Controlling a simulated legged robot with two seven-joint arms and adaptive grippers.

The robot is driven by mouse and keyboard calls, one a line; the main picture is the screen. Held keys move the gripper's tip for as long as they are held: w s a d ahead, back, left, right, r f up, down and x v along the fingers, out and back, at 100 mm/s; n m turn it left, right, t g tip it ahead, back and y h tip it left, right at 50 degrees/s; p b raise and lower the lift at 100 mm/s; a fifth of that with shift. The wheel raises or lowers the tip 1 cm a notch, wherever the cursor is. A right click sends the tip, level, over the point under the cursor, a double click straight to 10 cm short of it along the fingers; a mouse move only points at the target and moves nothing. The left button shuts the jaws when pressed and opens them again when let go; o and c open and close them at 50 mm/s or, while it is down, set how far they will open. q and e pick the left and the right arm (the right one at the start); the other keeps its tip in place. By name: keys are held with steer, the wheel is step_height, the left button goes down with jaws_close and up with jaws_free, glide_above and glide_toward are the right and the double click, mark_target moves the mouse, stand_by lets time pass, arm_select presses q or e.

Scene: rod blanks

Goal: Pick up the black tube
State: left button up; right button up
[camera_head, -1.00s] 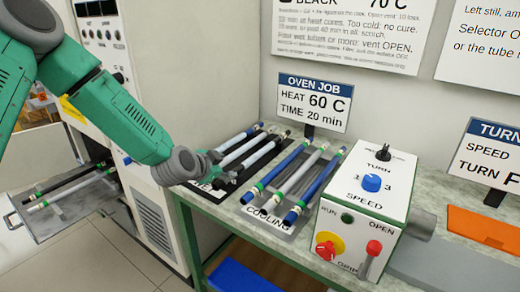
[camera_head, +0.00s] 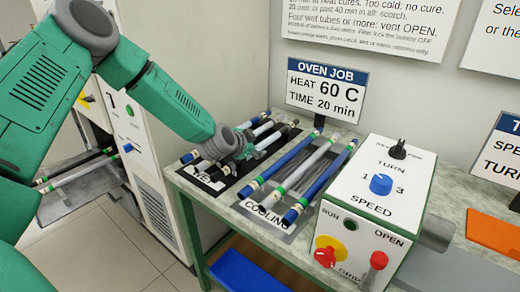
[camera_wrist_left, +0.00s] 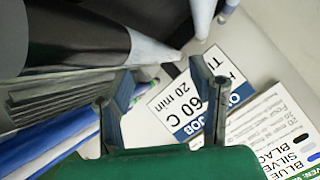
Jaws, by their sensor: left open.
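The black tube (camera_head: 283,137) lies on the rack marked WET (camera_head: 214,187), to the right of a silver tube and a blue tube. My left gripper (camera_head: 244,150) is low over this rack, close beside the black tube, and hides parts of the tubes. In the left wrist view the two fingers (camera_wrist_left: 162,95) are apart with nothing between them. A thick dark rod shape (camera_wrist_left: 75,35) shows at upper left there; I cannot tell if it is the black tube. My right gripper is not in view.
The COOLING rack (camera_head: 273,229) beside it holds blue and silver tubes. A white control box (camera_head: 375,195) stands to the right, and the OVEN JOB sign (camera_head: 327,90) behind. An oven tray (camera_head: 95,183) with tubes sticks out at left.

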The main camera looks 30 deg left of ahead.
mark_target(261, 146)
arm_select(q)
steer(key=shift+w+d+f, duration=0.25)
steer(key=shift+w, duration=0.2)
steer(key=shift+w+d+f, duration=0.25)
steer(key=shift+w, duration=0.15)
steer(key=shift+w+a+f+b, duration=0.3)
steer(key=shift+w+f, duration=0.15)
steer(key=shift+w, duration=0.15)
steer(key=shift+w+a+f+b, duration=0.25)
steer(key=shift+w+f, duration=0.15)
steer(key=shift+w, duration=0.2)
steer(key=shift+a, duration=0.5)
steer(key=shift+d, duration=0.25)
steer(key=c, duration=1)
steer(key=shift+s+d, duration=0.1)
steer(key=shift+d, duration=0.2)
jaws_close()
